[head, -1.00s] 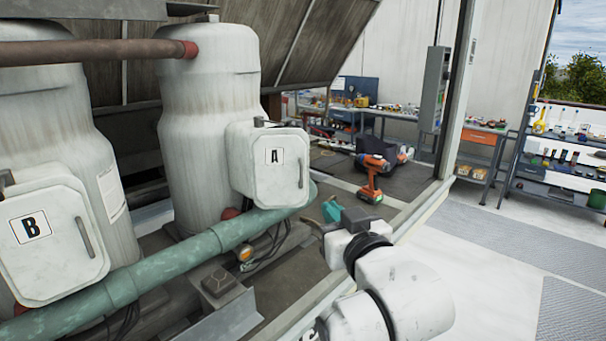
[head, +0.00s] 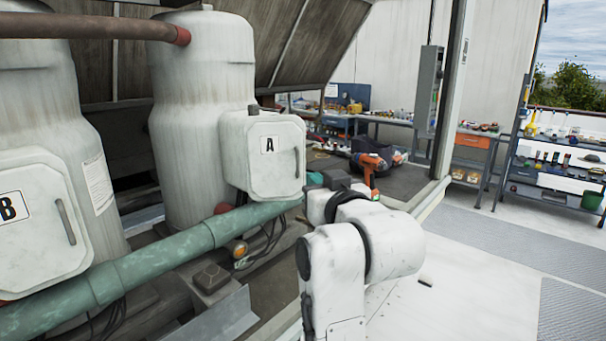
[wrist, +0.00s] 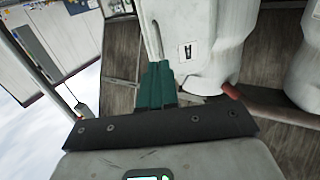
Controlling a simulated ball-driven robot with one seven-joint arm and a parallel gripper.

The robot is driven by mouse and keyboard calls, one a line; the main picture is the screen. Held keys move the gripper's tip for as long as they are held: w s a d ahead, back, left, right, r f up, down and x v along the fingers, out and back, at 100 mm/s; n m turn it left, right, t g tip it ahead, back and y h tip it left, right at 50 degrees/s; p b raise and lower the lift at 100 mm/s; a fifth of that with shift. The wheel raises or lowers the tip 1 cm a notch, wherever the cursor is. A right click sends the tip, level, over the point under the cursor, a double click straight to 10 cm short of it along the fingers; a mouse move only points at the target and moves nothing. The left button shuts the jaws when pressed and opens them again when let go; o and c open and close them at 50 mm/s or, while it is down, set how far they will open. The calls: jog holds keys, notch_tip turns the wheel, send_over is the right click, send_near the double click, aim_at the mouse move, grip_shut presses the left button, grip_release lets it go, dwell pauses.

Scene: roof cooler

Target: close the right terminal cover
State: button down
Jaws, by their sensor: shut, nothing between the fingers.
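The right terminal cover (head: 275,165), a white rounded door marked A with a grey handle at its right side, is on the box of the right tank. It faces me; I cannot tell whether it is fully flush or slightly ajar. My gripper (head: 314,179) shows as a bit of teal at the cover's lower right, mostly hidden by my wrist. In the wrist view, my gripper's teal fingers (wrist: 157,72) are together and empty. Contact with the cover cannot be told.
Left cover B (head: 45,225) is on the left tank. A green pipe (head: 190,247) runs below both covers.

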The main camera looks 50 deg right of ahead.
aim_at(302, 160)
jog(key=p+x, duration=0.1)
jog(key=x, duration=0.6)
jog(key=shift+w+d, duration=0.15)
jog(key=shift+w, duration=0.15)
jog(key=d+n+y+p, duration=0.1)
jog(key=w+d+n+t+y+p, duration=0.1)
jog(key=d+y+p, duration=0.1)
jog(key=y, duration=0.1)
jog(key=shift+w+d+r+n+t+p, duration=0.1)
jog(key=shift+w+d+n+t+p, duration=0.2)
jog(key=shift+w+n, duration=0.1)
jog(key=shift+w+d+b, duration=0.2)
jog(key=shift+w+d, duration=0.8)
jog(key=shift+w, duration=0.2)
jog(key=shift+w+d+b, duration=0.2)
jog(key=shift+w+d, duration=0.8)
jog(key=shift+w, duration=0.25)
